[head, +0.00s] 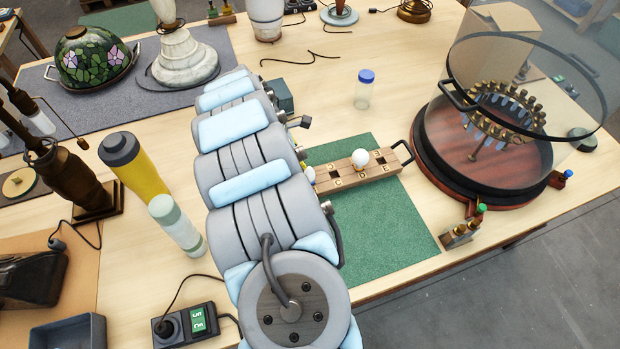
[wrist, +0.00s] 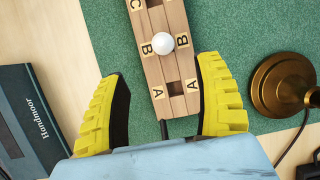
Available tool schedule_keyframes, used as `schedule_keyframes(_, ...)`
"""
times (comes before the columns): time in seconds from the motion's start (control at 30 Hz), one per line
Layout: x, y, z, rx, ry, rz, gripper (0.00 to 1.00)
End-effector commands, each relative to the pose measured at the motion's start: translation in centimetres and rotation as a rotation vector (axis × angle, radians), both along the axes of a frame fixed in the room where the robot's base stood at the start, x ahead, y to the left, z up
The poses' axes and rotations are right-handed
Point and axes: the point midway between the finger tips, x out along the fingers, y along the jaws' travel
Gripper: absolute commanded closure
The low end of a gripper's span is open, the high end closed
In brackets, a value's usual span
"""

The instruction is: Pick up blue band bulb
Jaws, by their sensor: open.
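A wooden bulb rack (head: 385,168) with lettered slots lies on a green mat (head: 395,220); it also shows in the wrist view (wrist: 158,65). A white round bulb (wrist: 162,43) stands in the rack beside the B labels, just beyond my fingertips. I cannot make out a blue band on it. In the head view, another white bulb (head: 360,158) stands further along the rack, and one (head: 308,173) is partly hidden by my arm. My gripper (wrist: 163,72) is open and empty, its yellow fingers either side of the rack's A end.
A glass-walled round drum (head: 490,170) stands right of the rack in the head view. A blue-capped jar (head: 364,90) stands behind it.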

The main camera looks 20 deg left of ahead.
Motion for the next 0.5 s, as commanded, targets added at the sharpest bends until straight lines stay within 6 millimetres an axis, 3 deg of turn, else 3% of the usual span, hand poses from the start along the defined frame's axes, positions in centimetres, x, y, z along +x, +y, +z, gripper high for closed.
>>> schedule_keyframes(0.5, 1.3, -1.4, -5.0, 0.004, 0.0, 0.001, 0.32)
